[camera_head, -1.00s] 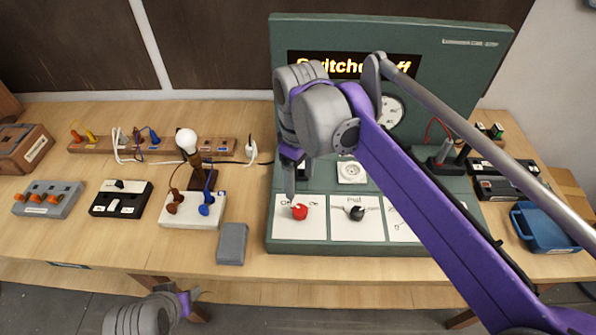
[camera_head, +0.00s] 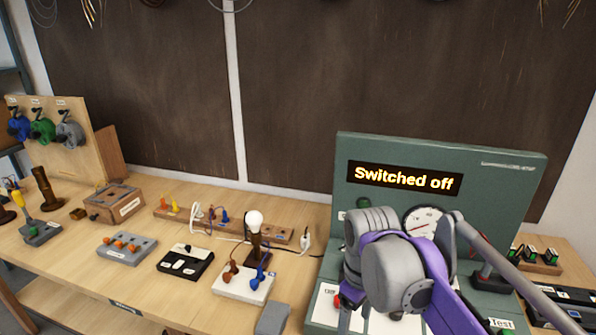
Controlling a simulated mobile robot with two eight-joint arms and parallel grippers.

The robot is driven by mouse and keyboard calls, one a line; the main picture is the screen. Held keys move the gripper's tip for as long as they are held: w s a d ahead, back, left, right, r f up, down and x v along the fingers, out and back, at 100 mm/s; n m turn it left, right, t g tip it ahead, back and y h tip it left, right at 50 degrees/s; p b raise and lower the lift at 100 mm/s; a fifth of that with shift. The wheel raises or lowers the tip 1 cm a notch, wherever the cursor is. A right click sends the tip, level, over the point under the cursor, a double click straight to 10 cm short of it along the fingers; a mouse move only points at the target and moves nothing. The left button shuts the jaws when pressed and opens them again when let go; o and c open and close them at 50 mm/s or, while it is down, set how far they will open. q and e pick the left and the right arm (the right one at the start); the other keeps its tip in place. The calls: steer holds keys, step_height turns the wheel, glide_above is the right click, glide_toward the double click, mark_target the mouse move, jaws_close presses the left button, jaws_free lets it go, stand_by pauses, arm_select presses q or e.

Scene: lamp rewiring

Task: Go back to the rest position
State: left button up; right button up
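My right arm comes in from the right. Its gripper (camera_head: 346,308) points down at the front left of the green test station (camera_head: 500,190), by a red knob (camera_head: 337,300). The wrist hides much of the station's panel, and I cannot tell whether the fingers touch the knob or how far apart they are. The station's display (camera_head: 404,178) reads "Switched off". A round dial (camera_head: 424,219) is partly visible behind the arm. My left gripper is not in view.
A lamp with a white bulb (camera_head: 254,220) stands behind a white block (camera_head: 238,290) with brown and blue plugs. A black switch box (camera_head: 186,259) and a grey box with orange parts (camera_head: 127,247) lie further left. A wooden board with cable spools (camera_head: 60,140) stands at the far left.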

steer(key=s+d+f+m+t, duration=0.2)
steer(key=s+d+f+m, duration=0.1)
steer(key=s+f, duration=0.4)
steer(key=s+d+f+m+t, duration=0.3)
steer(key=s+f+m, duration=0.2)
steer(key=s+f, duration=0.2)
steer(key=shift+d+f+m+t, duration=0.3)
steer(key=shift+f, duration=0.05)
steer(key=shift+c, duration=0.2)
stand_by(0.4)
